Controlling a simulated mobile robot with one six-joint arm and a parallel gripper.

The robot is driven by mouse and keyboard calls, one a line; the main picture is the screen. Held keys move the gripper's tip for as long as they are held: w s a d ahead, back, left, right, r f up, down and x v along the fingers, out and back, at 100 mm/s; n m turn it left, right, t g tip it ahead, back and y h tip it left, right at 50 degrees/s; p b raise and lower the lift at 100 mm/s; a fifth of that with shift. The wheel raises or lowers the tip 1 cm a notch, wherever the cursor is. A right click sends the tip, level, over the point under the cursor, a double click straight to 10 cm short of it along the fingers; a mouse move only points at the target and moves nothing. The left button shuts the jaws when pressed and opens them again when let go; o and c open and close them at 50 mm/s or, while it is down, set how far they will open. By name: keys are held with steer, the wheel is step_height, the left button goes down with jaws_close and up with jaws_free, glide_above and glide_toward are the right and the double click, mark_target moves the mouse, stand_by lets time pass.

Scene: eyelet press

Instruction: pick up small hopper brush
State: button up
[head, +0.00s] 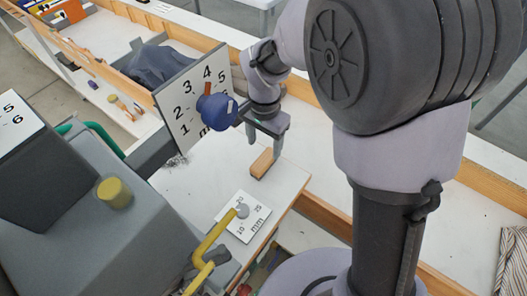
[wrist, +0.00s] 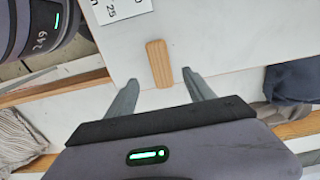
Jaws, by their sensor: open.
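A small wooden block-shaped piece (head: 262,163), which looks like the hopper brush, lies on the white table top near its edge. It also shows in the wrist view (wrist: 158,60), lengthwise; no bristles are visible. My gripper (head: 266,142) is open and empty, pointing down just above the brush. In the wrist view my gripper (wrist: 160,77) has one fingertip on each side of the brush's near end, with room on both sides. Whether the tips are level with the brush cannot be told.
A white card with numbers (head: 243,216) lies on the table, with a yellow bent lever (head: 210,240) beside it. A numbered board (head: 190,105) with a blue knob (head: 217,110) stands close left of my gripper. The grey press (head: 60,220) fills the left.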

mark_target(264, 159)
step_height(264, 159, down, 9)
steer(key=b, duration=0.3)
steer(key=shift+w+r+b, duration=0.1)
steer(key=shift+b, duration=0.2)
steer(key=shift+r, duration=0.2)
steer(key=shift+c, duration=0.6)
jaws_close()
steer(key=shift+r, duration=0.1)
